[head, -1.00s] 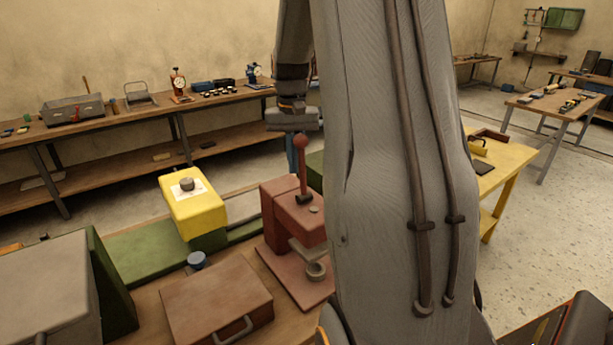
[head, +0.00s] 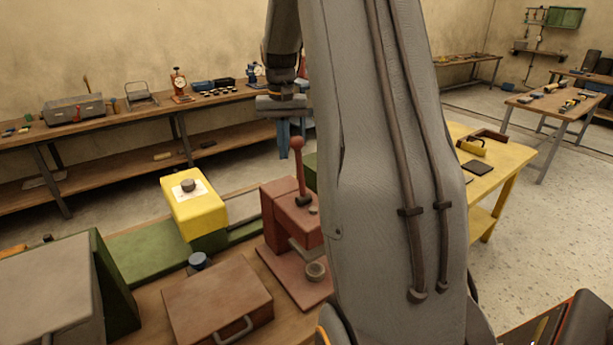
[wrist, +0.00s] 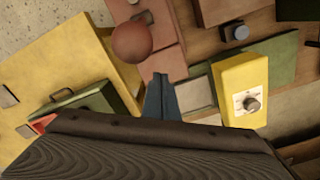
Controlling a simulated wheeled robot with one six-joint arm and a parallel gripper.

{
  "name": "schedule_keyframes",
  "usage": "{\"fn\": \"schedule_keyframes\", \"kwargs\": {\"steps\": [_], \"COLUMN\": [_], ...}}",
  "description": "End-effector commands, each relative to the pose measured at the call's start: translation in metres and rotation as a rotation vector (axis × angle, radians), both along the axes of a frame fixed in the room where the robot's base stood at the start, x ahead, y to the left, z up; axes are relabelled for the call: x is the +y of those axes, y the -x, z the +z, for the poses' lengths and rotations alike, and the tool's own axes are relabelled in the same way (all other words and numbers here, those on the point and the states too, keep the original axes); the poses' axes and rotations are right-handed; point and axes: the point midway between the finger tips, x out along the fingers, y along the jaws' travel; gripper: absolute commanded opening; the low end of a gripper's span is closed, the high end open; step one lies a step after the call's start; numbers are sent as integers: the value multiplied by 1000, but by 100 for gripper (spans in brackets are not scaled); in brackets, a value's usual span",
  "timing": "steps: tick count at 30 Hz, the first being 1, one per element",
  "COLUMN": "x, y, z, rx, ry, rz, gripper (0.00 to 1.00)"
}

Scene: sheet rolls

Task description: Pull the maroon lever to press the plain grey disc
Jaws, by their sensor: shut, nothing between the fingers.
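The maroon lever is a rod with a red-brown ball on top (head: 297,143). It stands nearly upright on the maroon press (head: 285,222), and its ball also shows in the wrist view (wrist: 131,43). My gripper (head: 283,156) is shut and empty, its blue-grey fingers pointing down just left of the ball and seemingly behind it in the head view. In the wrist view the fingers (wrist: 161,76) are below and right of the ball, with a small gap in the picture.
A yellow box with a grey knob (head: 188,186) stands left of the press. A brown case (head: 215,300) and a blue knob (head: 198,260) are in front. My arm covers the right side of the press. A yellow table (head: 485,190) stands to the right.

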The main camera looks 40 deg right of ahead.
Motion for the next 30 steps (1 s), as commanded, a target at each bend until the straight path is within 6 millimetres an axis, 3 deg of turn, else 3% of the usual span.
{"fn": "schedule_keyframes", "kwargs": {"steps": [21,30], "x": [-1,-1], "y": [-13,-14], "z": [63,71], "rx": [-1,0], "ry": [1,0], "rz": [-1,-1], "gripper": [0,0]}}
